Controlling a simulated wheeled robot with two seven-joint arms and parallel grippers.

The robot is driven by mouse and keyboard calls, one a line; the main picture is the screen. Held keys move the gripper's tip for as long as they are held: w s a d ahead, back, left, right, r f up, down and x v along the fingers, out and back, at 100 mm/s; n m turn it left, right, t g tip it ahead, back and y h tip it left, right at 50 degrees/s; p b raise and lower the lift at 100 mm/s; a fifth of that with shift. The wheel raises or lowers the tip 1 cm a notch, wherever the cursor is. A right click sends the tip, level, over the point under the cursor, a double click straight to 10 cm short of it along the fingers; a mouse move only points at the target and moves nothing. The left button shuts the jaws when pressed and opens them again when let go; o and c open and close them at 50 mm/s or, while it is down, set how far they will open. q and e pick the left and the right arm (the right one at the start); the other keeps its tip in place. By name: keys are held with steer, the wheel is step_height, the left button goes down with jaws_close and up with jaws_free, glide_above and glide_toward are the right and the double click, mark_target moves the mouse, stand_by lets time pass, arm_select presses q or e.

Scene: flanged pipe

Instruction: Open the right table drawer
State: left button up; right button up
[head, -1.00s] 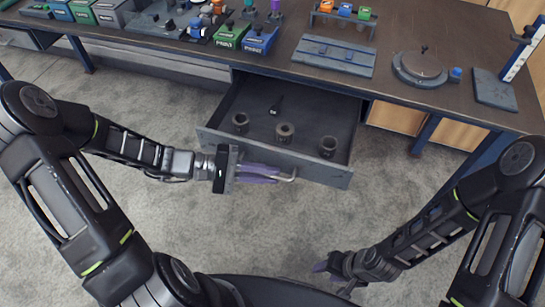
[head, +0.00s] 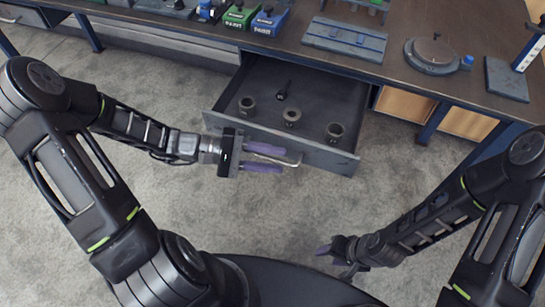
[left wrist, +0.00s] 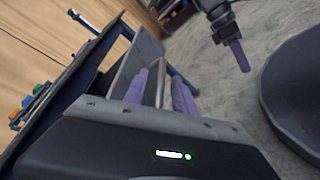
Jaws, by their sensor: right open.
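The right table drawer (head: 335,105) is pulled out from under the table, with its inside visible. Its metal handle (head: 289,161) is on the front panel; its bar also shows in the left wrist view (left wrist: 160,85). My left gripper (head: 283,160) is at the handle. Its purple fingers are spread apart, one on each side of the bar, without clamping it. My right gripper (head: 325,255) is open and away from the drawer, low over the floor; a purple finger of it shows in the left wrist view (left wrist: 238,55).
Three round grey fittings (head: 292,116) and a small black item (head: 285,88) lie in the drawer. The table top (head: 290,50) holds blue and green boxes (head: 269,20), a slotted plate (head: 344,38) and a round turntable (head: 433,55). The floor in front is clear.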

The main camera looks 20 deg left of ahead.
arm_select(q)
steer(key=v, duration=0.7)
steer(key=shift+a, duration=0.4)
steer(key=shift+s+a, duration=0.1)
